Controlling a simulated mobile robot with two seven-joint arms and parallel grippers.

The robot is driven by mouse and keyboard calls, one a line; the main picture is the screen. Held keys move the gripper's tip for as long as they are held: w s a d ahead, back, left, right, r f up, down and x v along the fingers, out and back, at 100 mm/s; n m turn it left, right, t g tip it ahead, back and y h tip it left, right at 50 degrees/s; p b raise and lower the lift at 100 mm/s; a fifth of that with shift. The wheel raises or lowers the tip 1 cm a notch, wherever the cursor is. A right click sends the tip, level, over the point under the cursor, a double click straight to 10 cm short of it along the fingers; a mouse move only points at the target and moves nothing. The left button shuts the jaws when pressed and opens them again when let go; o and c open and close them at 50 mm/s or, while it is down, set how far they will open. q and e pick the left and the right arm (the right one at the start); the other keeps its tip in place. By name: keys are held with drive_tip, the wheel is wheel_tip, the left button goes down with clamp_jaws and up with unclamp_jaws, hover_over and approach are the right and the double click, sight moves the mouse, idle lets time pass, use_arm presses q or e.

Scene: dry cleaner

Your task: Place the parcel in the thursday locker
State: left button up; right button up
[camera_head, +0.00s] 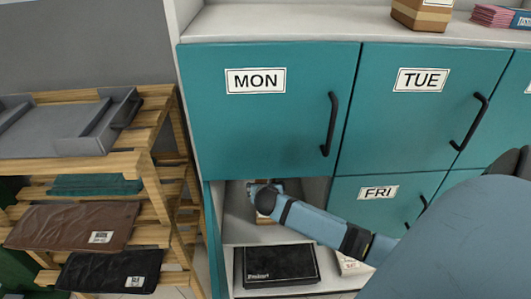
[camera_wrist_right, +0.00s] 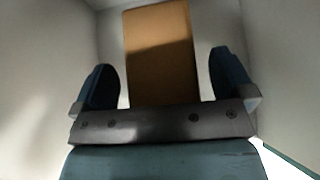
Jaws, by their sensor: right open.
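The parcel (camera_wrist_right: 160,50), a brown box, stands inside an open compartment (camera_head: 312,190) below the MON door and left of the FRI door. In the head view the parcel is mostly hidden behind my right gripper (camera_head: 264,192). In the right wrist view my right gripper (camera_wrist_right: 162,68) is open, with one finger on each side of the parcel and a visible gap to each. The compartment's teal door (camera_head: 213,240) stands open at its left side, seen nearly edge-on; no label shows on it. My left gripper is not in view.
The MON door (camera_head: 230,120), TUE door (camera_head: 400,120) and FRI door (camera_head: 350,205) are shut. A black box (camera_head: 278,265) lies in the space below. A wooden rack (camera_head: 150,165) with a grey tray (camera_head: 75,128) stands left. Another box (camera_head: 422,14) sits on top.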

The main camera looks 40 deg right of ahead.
drive_tip(key=shift+s+a+r, duration=0.1)
drive_tip(key=shift+a+r, duration=0.05)
drive_tip(key=shift+r, duration=0.1)
drive_tip(key=p+v, duration=0.1)
drive_tip(key=v, duration=0.2)
drive_tip(key=s+a+p, duration=0.1)
drive_tip(key=s+a, duration=0.6)
drive_tip(key=s, duration=0.2)
drive_tip(key=shift+a+p, duration=0.2)
drive_tip(key=shift+p, duration=0.1)
drive_tip(key=shift+f, duration=0.2)
